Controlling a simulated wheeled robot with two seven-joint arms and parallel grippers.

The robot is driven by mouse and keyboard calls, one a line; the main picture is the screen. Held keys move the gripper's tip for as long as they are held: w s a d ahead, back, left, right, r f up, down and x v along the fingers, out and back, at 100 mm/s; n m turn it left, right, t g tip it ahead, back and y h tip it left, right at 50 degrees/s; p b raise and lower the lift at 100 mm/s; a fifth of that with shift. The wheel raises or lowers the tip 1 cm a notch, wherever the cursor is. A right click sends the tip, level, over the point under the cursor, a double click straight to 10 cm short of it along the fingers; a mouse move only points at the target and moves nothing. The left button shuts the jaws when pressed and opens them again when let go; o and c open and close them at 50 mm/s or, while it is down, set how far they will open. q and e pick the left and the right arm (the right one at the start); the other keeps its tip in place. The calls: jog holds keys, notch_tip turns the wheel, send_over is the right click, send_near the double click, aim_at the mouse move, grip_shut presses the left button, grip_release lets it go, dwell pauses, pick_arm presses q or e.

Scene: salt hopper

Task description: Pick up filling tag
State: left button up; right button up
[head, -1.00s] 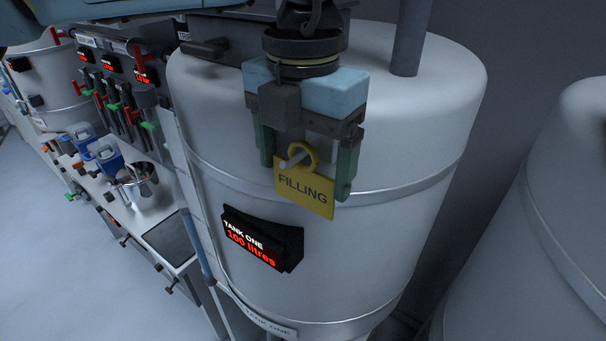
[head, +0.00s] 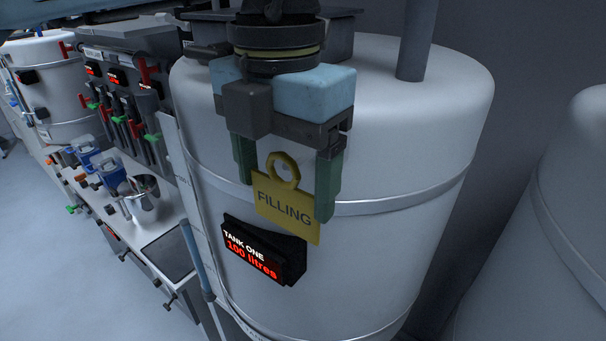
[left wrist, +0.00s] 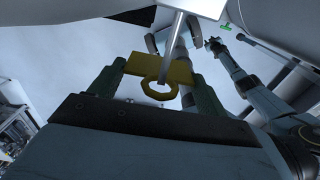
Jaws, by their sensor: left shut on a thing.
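The yellow filling tag (head: 285,213) has a ring on top and the word FILLING. My left gripper (head: 285,188) is shut on it, with the green fingers at its two side edges. The tag hangs upright in front of the tank. In the left wrist view the tag (left wrist: 180,70) sits between the fingers, and a pale rod (left wrist: 171,45) runs across it toward the ring. I cannot tell there whether the rod passes through the ring. In the head view no peg shows in the ring. An arm at the right of the left wrist view ends in a small dark tip, too small to read.
The large pale tank (head: 400,130) stands close behind the gripper. Its display (head: 264,250) reads TANK ONE, 100 litres, just below the tag. A bench with a metal jug (head: 143,198) and valves is at left. Another tank (head: 560,230) is at right.

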pick_arm(q)
jog(key=s+a+b, duration=0.5)
jog(key=s+a, duration=0.3)
jog(key=s, duration=0.3)
jog(key=shift+s+a+b, duration=0.15)
jog(key=shift+s+b, duration=0.1)
jog(key=shift+b, duration=0.15)
